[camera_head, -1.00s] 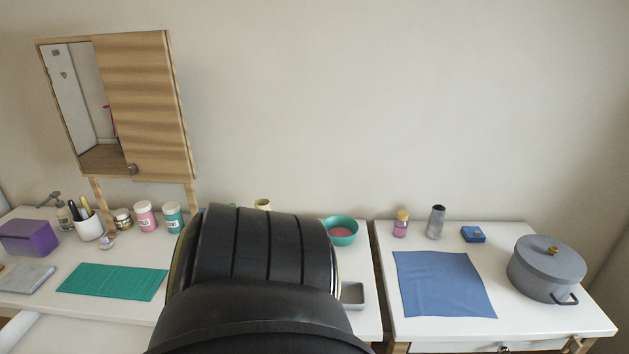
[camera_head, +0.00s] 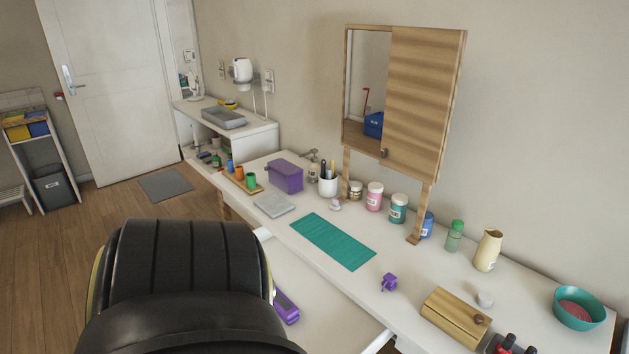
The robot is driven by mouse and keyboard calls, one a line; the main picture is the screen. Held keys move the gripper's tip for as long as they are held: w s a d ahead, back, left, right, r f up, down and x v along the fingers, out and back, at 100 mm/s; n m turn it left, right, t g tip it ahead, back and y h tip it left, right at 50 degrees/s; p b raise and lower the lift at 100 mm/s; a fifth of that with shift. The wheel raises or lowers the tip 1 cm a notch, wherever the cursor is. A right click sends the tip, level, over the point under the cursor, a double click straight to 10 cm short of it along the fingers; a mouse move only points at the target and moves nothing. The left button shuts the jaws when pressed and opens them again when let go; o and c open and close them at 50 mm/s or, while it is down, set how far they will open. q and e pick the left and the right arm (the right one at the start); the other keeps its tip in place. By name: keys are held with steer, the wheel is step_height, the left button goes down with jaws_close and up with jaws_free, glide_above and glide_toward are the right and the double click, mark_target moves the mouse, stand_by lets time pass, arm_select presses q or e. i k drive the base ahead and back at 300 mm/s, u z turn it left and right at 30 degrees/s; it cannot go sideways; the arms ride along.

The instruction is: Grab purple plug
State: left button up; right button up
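A small purple object (camera_head: 389,282), which looks like the purple plug, sits on the white counter (camera_head: 370,300), to the right of a teal mat. It stands clear of the things around it. Its fine shape is too small to make out. Neither of my grippers shows. A large black rounded part, apparently my own arm, fills the lower left and hides part of the floor and drawer.
A wooden box (camera_head: 455,317) lies right of the purple object, with dark red-topped items (camera_head: 505,345) beyond. The teal mat (camera_head: 333,241), purple box (camera_head: 285,175) and several jars stand behind. An open drawer (camera_head: 320,315) holds a purple item (camera_head: 286,305).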

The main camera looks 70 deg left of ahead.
mark_target(391, 279)
steer(key=u, duration=1.35)
steer(key=i, duration=0.15)
